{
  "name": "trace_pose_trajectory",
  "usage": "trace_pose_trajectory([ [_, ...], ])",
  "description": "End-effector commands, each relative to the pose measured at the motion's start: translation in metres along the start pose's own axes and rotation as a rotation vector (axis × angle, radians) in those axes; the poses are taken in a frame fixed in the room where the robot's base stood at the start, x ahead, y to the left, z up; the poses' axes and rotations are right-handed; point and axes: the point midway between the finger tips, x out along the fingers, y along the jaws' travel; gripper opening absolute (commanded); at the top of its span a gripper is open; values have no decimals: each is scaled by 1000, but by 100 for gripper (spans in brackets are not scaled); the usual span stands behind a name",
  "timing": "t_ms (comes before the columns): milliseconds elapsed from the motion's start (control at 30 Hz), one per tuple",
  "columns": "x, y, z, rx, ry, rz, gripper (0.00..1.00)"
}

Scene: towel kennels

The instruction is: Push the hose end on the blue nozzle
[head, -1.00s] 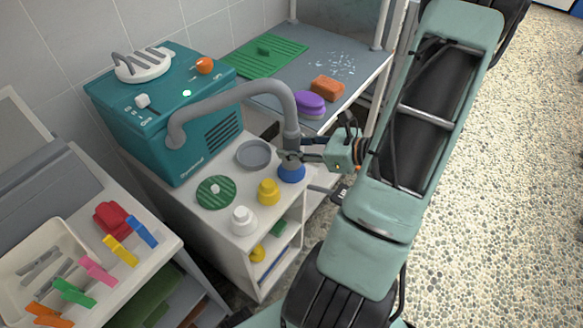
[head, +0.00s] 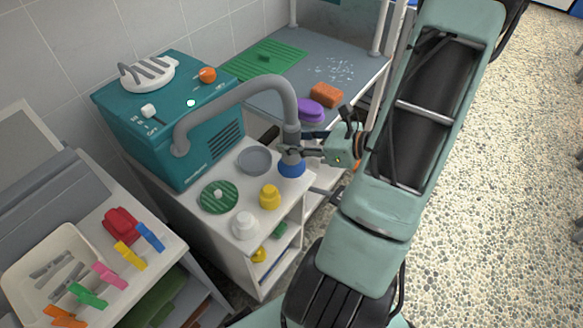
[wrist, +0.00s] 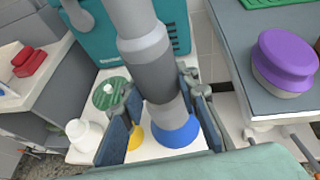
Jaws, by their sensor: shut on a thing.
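My gripper (head: 291,153) is shut on the grey hose end (wrist: 172,113), one finger on each side in the wrist view (wrist: 160,118). The hose end points down. The blue nozzle (head: 291,169) is directly under it and in line with it; it also shows in the wrist view (wrist: 178,134). No gap shows between the hose end and the nozzle. The nozzle's top is hidden by the hose end and fingers. The nozzle seems slightly raised over the white cart top (head: 222,177), but I cannot tell for sure.
The hose (head: 235,91) arches from the teal dryer (head: 205,152). A yellow nozzle (head: 269,197), a white nozzle (head: 244,226), a green disc (head: 217,198) and a grey dish (head: 254,160) stand close by. A purple brush (head: 311,110) lies on the grey table behind.

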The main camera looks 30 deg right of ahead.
Motion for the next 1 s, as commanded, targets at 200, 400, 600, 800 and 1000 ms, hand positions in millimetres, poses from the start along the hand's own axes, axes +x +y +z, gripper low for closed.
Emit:
trace_pose_trajectory([
  [200,-10,0,26,-2,-2,0,0],
  [400,-18,0,44,-1,-2,0,0],
  [600,-25,0,63,-1,-2,0,0],
  [800,-33,0,81,-2,-2,0,0],
  [1000,-41,0,99,0,-1,0,0],
])
